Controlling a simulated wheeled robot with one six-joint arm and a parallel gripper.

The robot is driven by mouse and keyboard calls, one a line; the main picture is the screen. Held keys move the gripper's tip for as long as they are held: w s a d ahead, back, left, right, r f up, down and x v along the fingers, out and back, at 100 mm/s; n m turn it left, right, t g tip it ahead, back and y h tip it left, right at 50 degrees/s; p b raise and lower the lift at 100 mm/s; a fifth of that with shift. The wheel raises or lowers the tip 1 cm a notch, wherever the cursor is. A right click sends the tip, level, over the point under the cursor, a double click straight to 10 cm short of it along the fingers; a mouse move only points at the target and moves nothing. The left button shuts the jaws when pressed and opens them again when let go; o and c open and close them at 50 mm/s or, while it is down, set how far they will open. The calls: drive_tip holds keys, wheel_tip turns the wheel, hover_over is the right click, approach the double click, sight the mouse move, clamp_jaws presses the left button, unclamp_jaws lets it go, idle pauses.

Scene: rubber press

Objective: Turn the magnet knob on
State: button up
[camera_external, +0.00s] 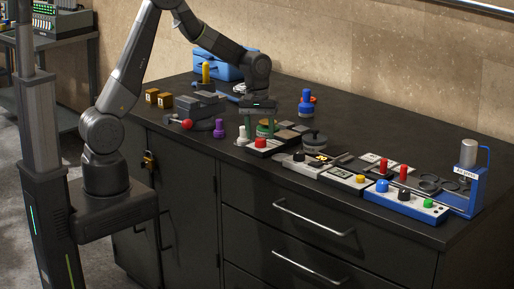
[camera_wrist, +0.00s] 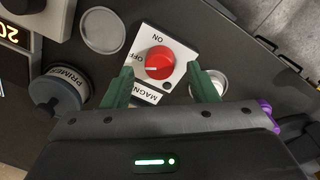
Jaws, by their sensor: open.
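The red magnet knob (camera_wrist: 159,61) sits on a white panel (camera_wrist: 178,80) labelled MAGN, the rest of the word covered. ON is printed at the panel's top and OFF at its left. A pale mark on the knob appears to point left, toward OFF. In the external view the knob (camera_external: 260,143) is at the bench's front edge. My gripper (camera_wrist: 160,68) has green fingers, open and empty, one on each side of the knob and apart from it. In the external view my gripper (camera_external: 261,131) is just above the knob, pointing down.
A dark PRIMER jar (camera_wrist: 57,95) stands left of my fingers in the wrist view. A white knob (camera_external: 242,135) and a purple piece (camera_external: 219,129) stand close by on the left. Several control boxes, including a blue one (camera_external: 405,203), line the bench to the right.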

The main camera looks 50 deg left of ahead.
drive_tip(key=shift+f, duration=0.75)
drive_tip(key=c, duration=1)
